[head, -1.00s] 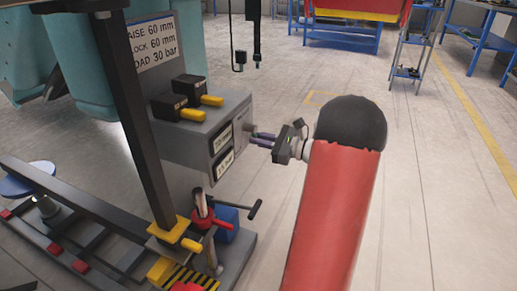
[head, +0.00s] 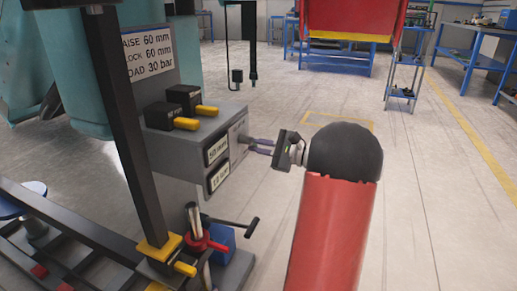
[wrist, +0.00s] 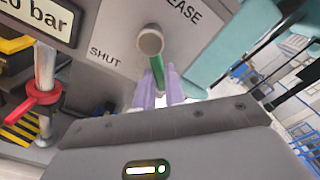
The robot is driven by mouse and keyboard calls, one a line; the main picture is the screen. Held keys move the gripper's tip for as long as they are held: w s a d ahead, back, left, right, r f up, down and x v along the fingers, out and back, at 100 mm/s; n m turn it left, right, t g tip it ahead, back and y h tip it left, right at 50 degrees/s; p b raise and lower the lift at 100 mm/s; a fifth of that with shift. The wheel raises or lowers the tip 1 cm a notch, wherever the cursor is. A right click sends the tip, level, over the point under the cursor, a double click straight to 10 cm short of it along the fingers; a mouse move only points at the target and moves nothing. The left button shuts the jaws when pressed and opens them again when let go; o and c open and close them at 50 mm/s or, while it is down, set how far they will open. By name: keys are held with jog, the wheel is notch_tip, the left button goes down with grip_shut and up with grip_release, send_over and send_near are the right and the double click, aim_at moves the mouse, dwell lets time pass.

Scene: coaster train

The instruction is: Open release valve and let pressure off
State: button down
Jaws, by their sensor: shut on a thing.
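The release valve shows in the wrist view as a round pale hub (wrist: 149,42) with a green lever (wrist: 157,72), on a grey panel marked "SHUT" at left and "RELEASE" at upper right, its first letters hidden. The lever points down and slightly right from the hub. My gripper (wrist: 158,90) is shut on the green lever, with its purple fingers on either side. In the head view my gripper (head: 259,145) is at the right side of the grey control box (head: 194,140); the lever is hidden there.
Two black blocks with yellow levers (head: 185,124) sit on the box, above two display plates (head: 217,150). Below are a red-collared pump valve (head: 203,243) and a black handle (head: 252,227). A black post (head: 125,140) stands at left.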

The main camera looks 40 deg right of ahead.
jog(key=c, duration=1.5)
grip_release()
jog(key=shift+o, duration=0.2)
jog(key=v, duration=0.8)
jog(key=shift+p, duration=0.35)
